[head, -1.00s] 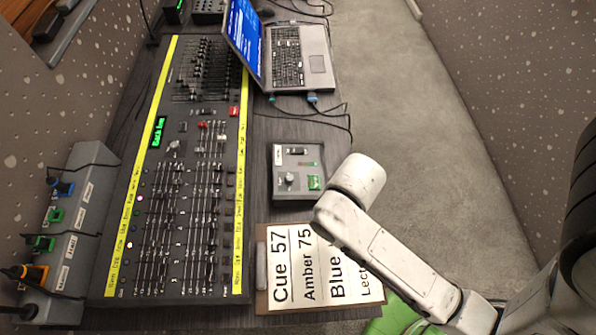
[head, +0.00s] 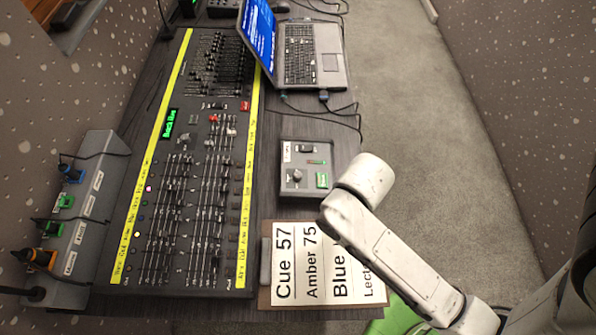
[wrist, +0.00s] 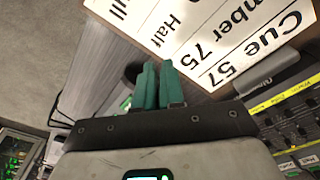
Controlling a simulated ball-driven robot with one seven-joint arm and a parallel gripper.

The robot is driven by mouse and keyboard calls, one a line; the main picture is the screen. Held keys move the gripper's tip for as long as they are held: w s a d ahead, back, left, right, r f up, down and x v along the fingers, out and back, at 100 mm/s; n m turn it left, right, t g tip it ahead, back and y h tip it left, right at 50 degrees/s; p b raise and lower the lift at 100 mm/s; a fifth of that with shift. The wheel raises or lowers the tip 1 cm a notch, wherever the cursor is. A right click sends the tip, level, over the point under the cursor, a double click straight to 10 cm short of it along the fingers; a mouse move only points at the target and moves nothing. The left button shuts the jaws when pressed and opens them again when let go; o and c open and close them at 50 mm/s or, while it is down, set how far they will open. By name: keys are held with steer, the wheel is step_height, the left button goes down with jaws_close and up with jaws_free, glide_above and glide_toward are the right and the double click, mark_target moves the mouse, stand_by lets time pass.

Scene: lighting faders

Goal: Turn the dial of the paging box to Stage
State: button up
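A small dark grey box (head: 321,151), which I take to be the paging box, lies on the table right of the fader desk in the head view. It has a round pale dial knob (head: 297,175), a dark switch (head: 305,149) and a green panel (head: 321,180). The dial's setting and the labels are too small to read. My gripper (wrist: 157,66) shows in the wrist view, its two green fingers side by side and shut, with nothing seen between them. In the head view it is not visible. I cannot make out the dial in the wrist view.
A clipboard with cue words (head: 298,299) lies below the box. The fader desk (head: 259,110) is to the left, an open laptop (head: 327,98) with cables above. A grey socket box (head: 110,145) stands far left. Carpet lies clear to the right.

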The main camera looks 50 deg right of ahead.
mark_target(297, 174)
steer(key=o, duration=0.6)
steer(key=w+r+p, duration=0.1)
steer(key=w, duration=0.2)
steer(key=w+d+r+n+p, duration=0.1)
steer(key=w+r, duration=0.1)
steer(key=w, duration=0.1)
steer(key=w+r+n+p, duration=0.1)
steer(key=w+p, duration=0.1)
steer(key=w, duration=0.1)
steer(key=shift+d+r, duration=0.15)
steer(key=shift+d, duration=0.15)
steer(key=shift+o, duration=0.7)
steer(key=w+d+r+n+g+p, duration=0.1)
steer(key=w+d+r+p, duration=0.1)
steer(key=w+r, duration=0.2)
steer(key=shift+w+d+r+n, duration=0.15)
steer(key=shift+w+d+n, duration=0.25)
steer(key=shift+w, duration=0.7)
step_height(297, 174, down, 11)
steer(key=shift+w+d+r+p, duration=0.1)
steer(key=shift+w+p, duration=0.05)
steer(key=shift+p, duration=0.4)
jaws_close()
